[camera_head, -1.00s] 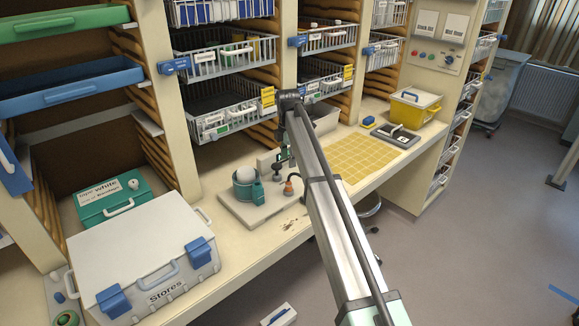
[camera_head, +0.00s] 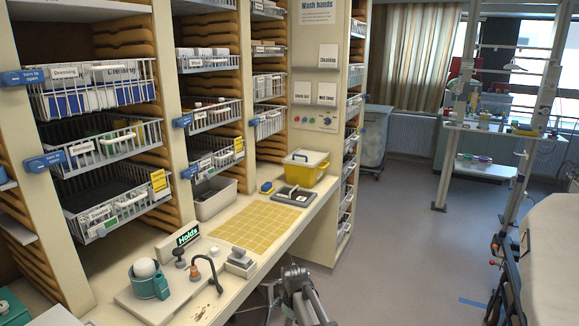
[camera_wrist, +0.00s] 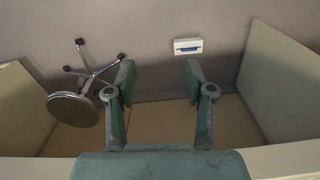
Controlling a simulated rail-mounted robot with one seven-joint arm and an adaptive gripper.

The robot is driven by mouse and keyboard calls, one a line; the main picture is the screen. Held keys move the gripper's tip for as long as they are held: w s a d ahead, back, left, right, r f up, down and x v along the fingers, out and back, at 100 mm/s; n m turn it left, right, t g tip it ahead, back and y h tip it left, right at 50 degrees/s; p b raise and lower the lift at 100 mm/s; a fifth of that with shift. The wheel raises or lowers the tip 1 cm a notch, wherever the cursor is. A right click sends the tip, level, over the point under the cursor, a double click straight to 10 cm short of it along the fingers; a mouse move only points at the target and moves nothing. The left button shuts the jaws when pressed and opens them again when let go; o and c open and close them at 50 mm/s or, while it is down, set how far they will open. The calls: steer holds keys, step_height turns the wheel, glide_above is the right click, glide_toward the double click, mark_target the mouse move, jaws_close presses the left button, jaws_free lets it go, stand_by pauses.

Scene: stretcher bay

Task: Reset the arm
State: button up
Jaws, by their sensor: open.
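My gripper (camera_wrist: 158,82) shows in the wrist view with its two green-grey fingers spread apart and nothing between them. Beyond the fingers are the floor and a small white box with a blue part (camera_wrist: 187,46), apart from the gripper. A round-topped stool (camera_wrist: 73,109) lies left of the left finger. In the head view a part of my arm shows at the bottom centre, in front of the worktop edge; the gripper itself cannot be made out there.
The worktop (camera_head: 245,262) holds a yellow gridded mat (camera_head: 262,213), a yellow bin (camera_head: 306,167), a "Holds" sign (camera_head: 187,237) and a teal pot (camera_head: 150,282). Wire baskets (camera_head: 100,145) fill the shelving. Pale panels (camera_wrist: 285,85) flank the gripper. Open floor (camera_head: 400,240) lies right.

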steer(key=s+d+f+m, duration=0.4)
steer(key=s+d+m, duration=0.2)
steer(key=s+d, duration=0.3)
steer(key=s+d+f+m, duration=0.3)
steer(key=s+d+m, duration=0.3)
steer(key=s, duration=0.5)
steer(key=s+f+g+b, duration=0.2)
steer(key=s+f+g, duration=0.1)
steer(key=s+f, duration=0.8)
steer(key=s+f+g+b, duration=0.2)
steer(key=s+f, duration=1)
steer(key=s, duration=0.6)
steer(key=shift+d+f+n+g+b, duration=0.3)
steer(key=shift+n+g+b, duration=0.1)
steer(key=shift+g, duration=0.5)
